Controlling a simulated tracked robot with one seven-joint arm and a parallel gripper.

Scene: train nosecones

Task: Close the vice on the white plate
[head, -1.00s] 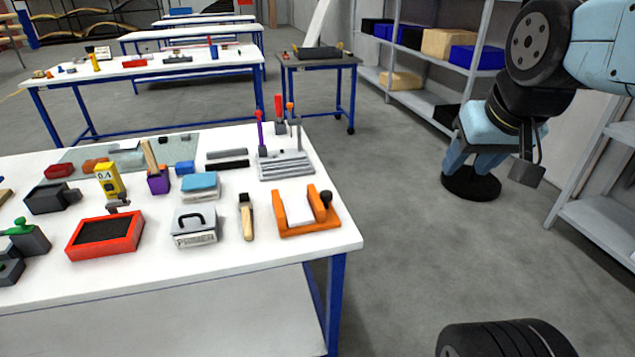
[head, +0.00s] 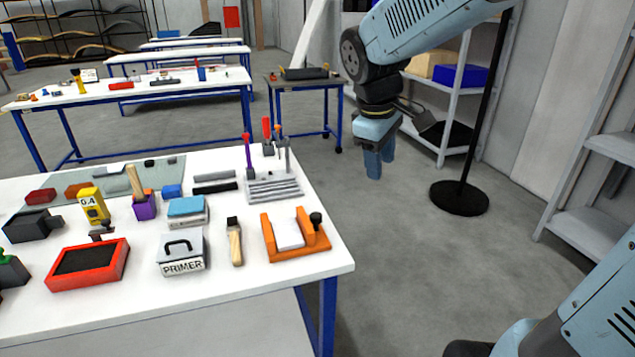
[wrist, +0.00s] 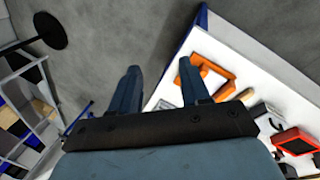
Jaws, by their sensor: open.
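The orange vice (head: 270,238) sits near the right end of the white table, with a black knob (head: 316,218) on its right side. The white plate (head: 289,233) stands between its orange jaws; whether they touch it I cannot tell. My gripper (head: 380,168) is open and empty, pointing down in the air to the right of the table, above and beyond the vice in the head view. In the wrist view my gripper (wrist: 158,65) has its fingers spread, and the orange vice (wrist: 222,68) shows right of the fingers, partly hidden by one.
A brush (head: 235,243), a primer tin (head: 182,254) and a red-framed tray (head: 90,262) stand left of the vice. A grey rack (head: 274,189) with upright tools is behind it. Open floor and a black stand (head: 459,198) lie to the right.

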